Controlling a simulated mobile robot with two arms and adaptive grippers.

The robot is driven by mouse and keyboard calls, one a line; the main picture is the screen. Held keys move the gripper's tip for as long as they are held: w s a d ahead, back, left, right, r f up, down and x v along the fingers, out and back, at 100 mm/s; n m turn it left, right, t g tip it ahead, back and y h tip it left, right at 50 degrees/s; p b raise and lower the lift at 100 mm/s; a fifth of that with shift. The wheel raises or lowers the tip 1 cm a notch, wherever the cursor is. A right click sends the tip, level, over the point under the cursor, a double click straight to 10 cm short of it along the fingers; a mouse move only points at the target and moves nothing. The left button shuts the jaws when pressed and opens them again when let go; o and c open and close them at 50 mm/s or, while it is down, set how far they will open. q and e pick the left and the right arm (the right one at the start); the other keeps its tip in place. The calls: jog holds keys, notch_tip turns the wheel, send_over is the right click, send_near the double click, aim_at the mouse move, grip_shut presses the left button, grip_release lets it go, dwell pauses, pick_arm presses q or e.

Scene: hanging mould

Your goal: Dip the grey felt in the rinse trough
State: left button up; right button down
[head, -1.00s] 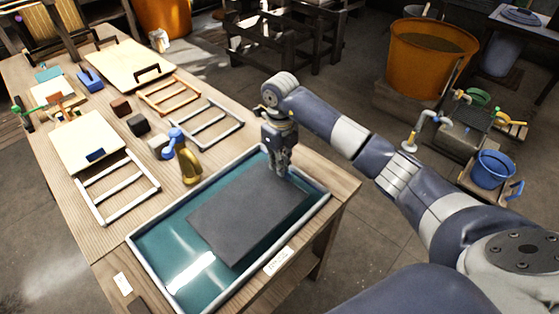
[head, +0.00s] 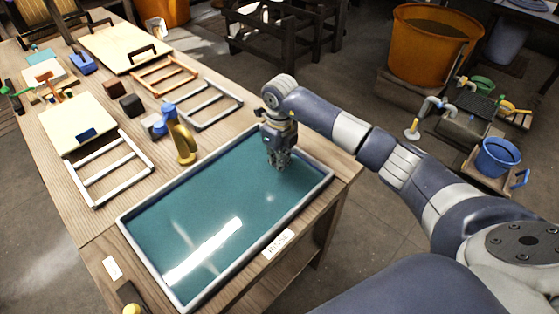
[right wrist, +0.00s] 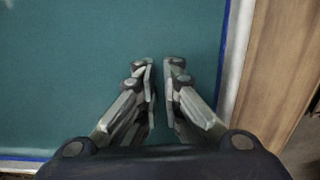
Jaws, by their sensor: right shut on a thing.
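The rinse trough (head: 149,264) is a shallow grey-rimmed tray of teal liquid (head: 215,195) at the table's near end. Its rim also shows in the right wrist view (right wrist: 238,50). My right gripper (head: 278,165) points down inside the trough near its far right corner, with its fingertips at the liquid. In the right wrist view its fingers (right wrist: 159,68) are nearly together over plain teal. The grey felt does not show in either view now; the opaque liquid seems to hide it below the surface. My left gripper is not in view.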

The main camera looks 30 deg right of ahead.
dwell(0.6)
jog(key=shift+w+d+b, duration=0.25)
jog(key=shift+d+b, duration=0.05)
jog(key=shift+d, duration=0.4)
jog(key=shift+w+d+b, duration=0.25)
jog(key=shift+d+b, duration=0.05)
jog(key=shift+d, duration=0.4)
jog(key=shift+s+a+p, duration=0.25)
jog(key=shift+a+p, duration=0.1)
jog(key=shift+a, duration=0.35)
jog(key=shift+s+a, duration=0.25)
jog(key=shift+a, duration=0.5)
